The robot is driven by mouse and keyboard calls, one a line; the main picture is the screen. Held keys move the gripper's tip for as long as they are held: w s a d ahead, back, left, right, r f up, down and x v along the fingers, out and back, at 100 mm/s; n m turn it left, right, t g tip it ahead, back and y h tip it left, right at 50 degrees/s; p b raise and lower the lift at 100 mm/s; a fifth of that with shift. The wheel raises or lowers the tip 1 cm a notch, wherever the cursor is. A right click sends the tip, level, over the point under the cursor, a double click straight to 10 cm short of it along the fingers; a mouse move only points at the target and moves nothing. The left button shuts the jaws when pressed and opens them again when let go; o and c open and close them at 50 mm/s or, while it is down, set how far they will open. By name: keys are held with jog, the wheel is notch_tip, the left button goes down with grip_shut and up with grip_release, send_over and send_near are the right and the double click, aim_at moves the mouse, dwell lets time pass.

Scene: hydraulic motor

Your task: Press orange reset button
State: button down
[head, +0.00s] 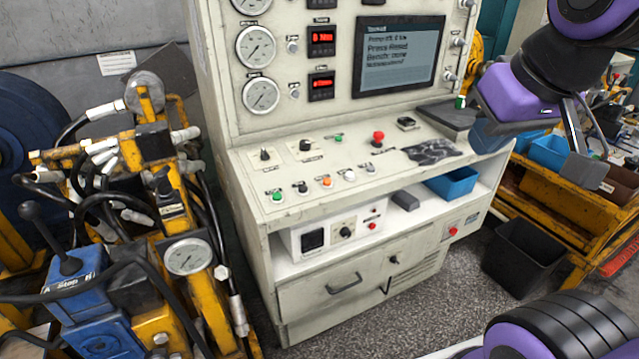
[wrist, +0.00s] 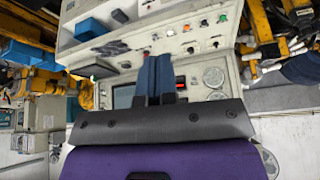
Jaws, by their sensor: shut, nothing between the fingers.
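The orange button (head: 327,182) is in the front row on the sloped panel of the grey-white test console (head: 243,188), between a black and a white button. It shows small in the wrist view (wrist: 187,28), which sees the console upside down. My gripper (head: 483,136) is at the upper right in the head view, above the right end of the console and well apart from the orange button. In the wrist view its two dark blue fingers (wrist: 160,62) are together with nothing between them.
A green button (head: 277,196) and white buttons share the front row. A red mushroom button (head: 378,137) and knobs stand behind. A screen (head: 399,55) and gauges rise at the back. A yellow hose rig (head: 175,220) stands left; a blue bin (head: 452,184) sits on the shelf below.

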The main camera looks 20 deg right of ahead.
jog(key=n+t+y, duration=0.4)
jog(key=n+t, duration=0.1)
jog(key=n, duration=0.9)
send_over(327, 184)
jog(key=s, duration=0.1)
notch_tip(327, 184, down, 20)
jog(key=r, duration=0.1)
jog(key=shift+s+d+f, duration=0.1)
jog(key=shift+d+f, duration=0.15)
jog(key=shift+f, duration=0.1)
jog(key=shift+w+a+f, duration=0.1)
jog(key=shift+w+f, duration=0.15)
jog(key=shift+f, duration=1.15)
jog(key=shift+w+f, duration=0.2)
jog(key=shift+f, duration=1.2)
jog(key=shift+w+a+f, duration=0.1)
jog(key=shift+w+f, duration=0.15)
jog(key=shift+f, duration=1.15)
